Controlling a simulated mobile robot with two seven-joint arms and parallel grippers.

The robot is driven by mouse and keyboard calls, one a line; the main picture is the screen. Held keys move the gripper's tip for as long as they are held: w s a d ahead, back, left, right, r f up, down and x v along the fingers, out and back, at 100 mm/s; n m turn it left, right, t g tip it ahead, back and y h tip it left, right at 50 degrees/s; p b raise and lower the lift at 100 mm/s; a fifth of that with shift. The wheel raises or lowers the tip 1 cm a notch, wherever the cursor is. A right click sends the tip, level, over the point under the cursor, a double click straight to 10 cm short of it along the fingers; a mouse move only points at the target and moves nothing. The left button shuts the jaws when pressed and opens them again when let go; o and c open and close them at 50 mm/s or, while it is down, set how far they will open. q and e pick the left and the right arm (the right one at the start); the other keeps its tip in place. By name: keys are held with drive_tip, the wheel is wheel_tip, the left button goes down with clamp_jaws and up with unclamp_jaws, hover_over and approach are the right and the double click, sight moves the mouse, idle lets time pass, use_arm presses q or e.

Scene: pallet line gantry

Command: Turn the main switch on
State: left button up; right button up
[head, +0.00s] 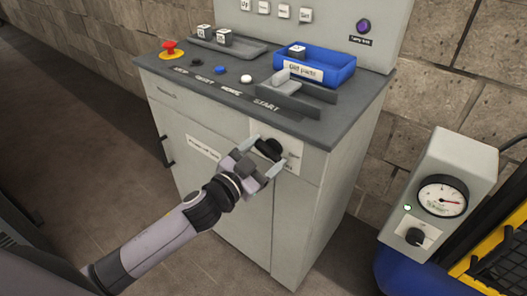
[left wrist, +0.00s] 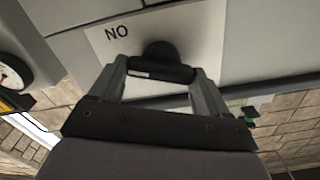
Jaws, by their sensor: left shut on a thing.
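The main switch is a black rotary knob (head: 268,148) on a white plate (head: 292,146) at the upper front of the grey cabinet. My left gripper (head: 259,162) reaches it from below and in front, one finger on each side. In the left wrist view the black grip bar of the knob (left wrist: 160,72) spans the gap between the fingertips of my left gripper (left wrist: 159,77), which is shut on its ends. Letters reading "NO" in that picture show on the plate beside the knob. The small print is too blurred to read. My right gripper is not in view.
The cabinet top (head: 216,98) holds a red emergency button (head: 169,47), a blue parts bin (head: 330,72), a grey tray (head: 228,47) and several small buttons. A grey gauge box (head: 440,185) stands at the right. Open floor (head: 100,130) lies left of the cabinet.

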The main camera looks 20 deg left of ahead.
use_arm(q)
drive_tip(key=m, duration=0.3)
drive_tip(key=shift+m+p, duration=0.4)
drive_tip(key=m, duration=0.2)
drive_tip(key=shift+d+m, duration=0.1)
drive_tip(key=shift+m, duration=0.3)
drive_tip(key=m, duration=0.3)
drive_tip(key=shift+p, duration=0.4)
drive_tip(key=shift+f+m, duration=0.15)
drive_tip(key=shift+m, duration=1.75)
drive_tip(key=o, duration=1)
drive_tip(key=shift+s, duration=0.15)
